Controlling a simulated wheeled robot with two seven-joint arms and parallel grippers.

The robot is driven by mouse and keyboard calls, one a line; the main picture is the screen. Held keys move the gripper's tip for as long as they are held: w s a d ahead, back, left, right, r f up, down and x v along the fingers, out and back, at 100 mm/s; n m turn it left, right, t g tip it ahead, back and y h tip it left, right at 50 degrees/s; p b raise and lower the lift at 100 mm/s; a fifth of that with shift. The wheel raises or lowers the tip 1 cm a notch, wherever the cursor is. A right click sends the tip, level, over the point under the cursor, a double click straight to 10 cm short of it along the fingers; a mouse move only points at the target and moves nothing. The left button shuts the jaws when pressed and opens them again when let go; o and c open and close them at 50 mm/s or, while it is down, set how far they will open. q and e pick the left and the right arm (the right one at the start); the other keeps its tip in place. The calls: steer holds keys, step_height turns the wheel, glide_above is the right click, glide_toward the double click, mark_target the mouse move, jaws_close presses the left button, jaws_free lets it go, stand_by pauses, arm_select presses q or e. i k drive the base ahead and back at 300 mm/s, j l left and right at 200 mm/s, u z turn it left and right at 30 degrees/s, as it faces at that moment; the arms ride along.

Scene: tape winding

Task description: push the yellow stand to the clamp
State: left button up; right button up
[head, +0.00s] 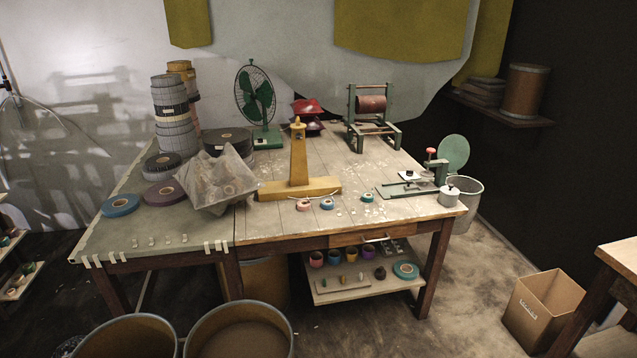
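The yellow stand (299,165) stands upright near the middle of the wooden table, a tall tapered post on a long flat base. The likely clamp, a green metal device with a red knob (418,184), sits at the table's right end on a flat plate. A stretch of table lies between the stand's base and this plate, so they are apart. Neither of my grippers shows in the head view.
Small tape rolls (326,203) lie by the table's front edge, between stand and clamp. A crumpled clear bag (215,180) lies just left of the stand. A white lidded pot (450,195) stands at the right corner. A green fan (256,100) and a drum winder (372,115) stand behind.

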mark_target(299, 185)
steer(key=i+u, duration=0.1)
steer(key=u, duration=0.35)
steer(key=i+l+u, duration=0.3)
steer(key=i+l, duration=0.15)
steer(key=l, duration=0.15)
steer(key=i+l+u, duration=0.3)
steer(key=l, duration=0.35)
steer(key=i+l+u, duration=0.15)
steer(key=l, duration=0.25)
steer(key=i, duration=0.1)
